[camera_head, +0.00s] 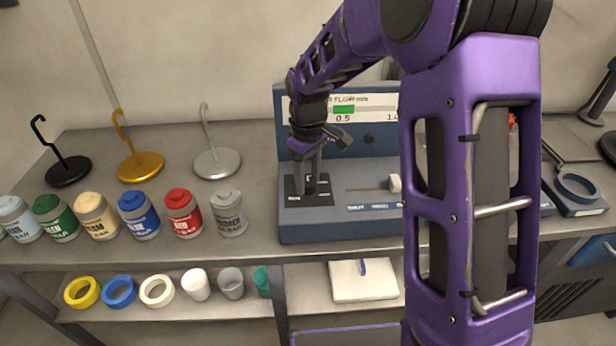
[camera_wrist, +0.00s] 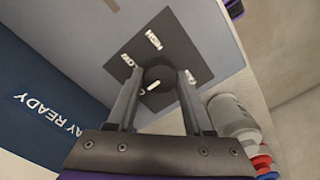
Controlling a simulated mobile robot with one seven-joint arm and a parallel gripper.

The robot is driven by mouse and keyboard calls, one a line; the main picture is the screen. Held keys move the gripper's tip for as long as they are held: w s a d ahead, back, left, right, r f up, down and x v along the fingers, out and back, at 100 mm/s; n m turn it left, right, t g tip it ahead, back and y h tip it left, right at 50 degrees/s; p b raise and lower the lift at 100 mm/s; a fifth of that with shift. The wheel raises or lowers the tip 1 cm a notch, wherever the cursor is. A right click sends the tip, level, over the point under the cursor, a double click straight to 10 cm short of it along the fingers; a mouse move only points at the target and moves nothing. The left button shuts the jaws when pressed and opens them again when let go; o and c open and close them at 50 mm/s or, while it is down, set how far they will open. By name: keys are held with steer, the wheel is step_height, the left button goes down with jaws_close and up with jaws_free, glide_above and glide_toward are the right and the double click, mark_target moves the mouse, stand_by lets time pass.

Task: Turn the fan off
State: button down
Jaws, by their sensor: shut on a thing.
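The fan control is a black round knob (camera_wrist: 158,76) on a dark square plate (camera_wrist: 190,52) in the wrist view. White lettering surrounds it; one label reads like HIGH, the others are hard to read. A short white mark on the knob slants toward the lower-left label. My gripper (camera_wrist: 160,84) is shut on the knob, one finger on each side. In the head view my gripper (camera_head: 309,180) points down onto the dark plate (camera_head: 295,199) at the left of the grey-blue console (camera_head: 320,228); its fingers mostly hide the knob there.
The console has a slider with a white handle (camera_head: 394,183) and a gauge panel (camera_head: 362,107) behind. Several paint jars, including a grey one (camera_head: 228,213), and hooked stands (camera_head: 217,162) are to the left. My arm covers the console's right part.

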mark_target(308, 182)
steer(key=shift+c, duration=1.5)
jaws_free()
step_height(308, 182, up, 18)
steer(key=shift+f, duration=0.25)
